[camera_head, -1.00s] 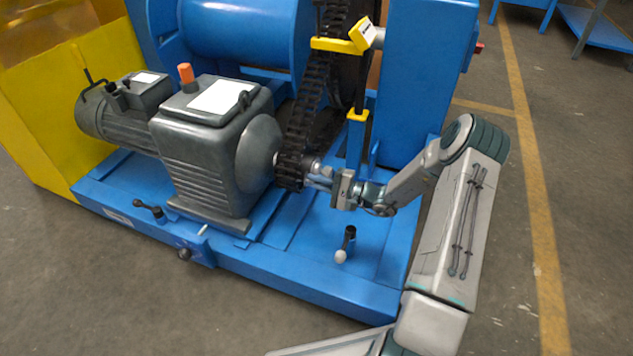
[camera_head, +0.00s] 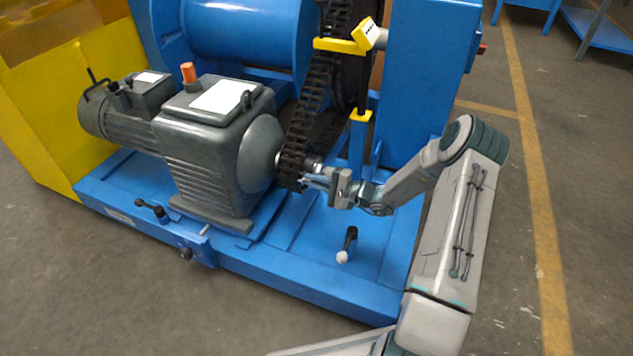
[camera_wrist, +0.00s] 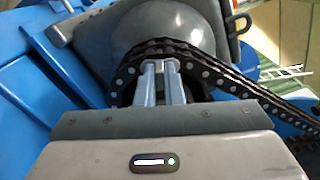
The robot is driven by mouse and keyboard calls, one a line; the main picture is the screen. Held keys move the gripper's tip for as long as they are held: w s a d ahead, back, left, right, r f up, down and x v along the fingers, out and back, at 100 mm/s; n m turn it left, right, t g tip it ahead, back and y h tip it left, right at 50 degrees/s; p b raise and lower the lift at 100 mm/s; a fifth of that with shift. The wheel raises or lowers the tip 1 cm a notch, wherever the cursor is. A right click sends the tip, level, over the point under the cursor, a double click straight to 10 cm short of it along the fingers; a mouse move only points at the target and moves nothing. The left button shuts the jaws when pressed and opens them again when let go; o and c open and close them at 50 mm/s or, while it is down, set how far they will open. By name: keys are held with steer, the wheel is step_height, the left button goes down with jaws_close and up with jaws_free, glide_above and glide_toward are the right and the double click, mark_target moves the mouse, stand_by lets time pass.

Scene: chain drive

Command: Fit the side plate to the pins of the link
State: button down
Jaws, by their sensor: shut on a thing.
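The black chain (camera_head: 309,105) runs down from the large wheel and wraps the small sprocket at the gearbox shaft; it also shows in the wrist view (camera_wrist: 210,72). My gripper (camera_head: 318,176) is at the sprocket's right side, its fingers pointing at the chain. In the wrist view my gripper (camera_wrist: 160,68) has its two fingers close together against the chain's near face. The link's pins cannot be told apart from the other chain pins.
The grey gearbox (camera_head: 205,150) and motor stand left of the sprocket on the blue base frame (camera_head: 290,270). A yellow-topped blue post (camera_head: 357,140) stands close behind my gripper. A lever with a pale knob (camera_head: 343,256) stands in front.

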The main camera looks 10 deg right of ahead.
steer(key=shift+w+a, duration=0.1)
steer(key=shift+a, duration=0.1)
steer(key=c, duration=1.5)
jaws_free()
steer(key=shift+d, duration=0.1)
steer(key=shift+p+v, duration=2.05)
steer(key=shift+v, duration=4.85)
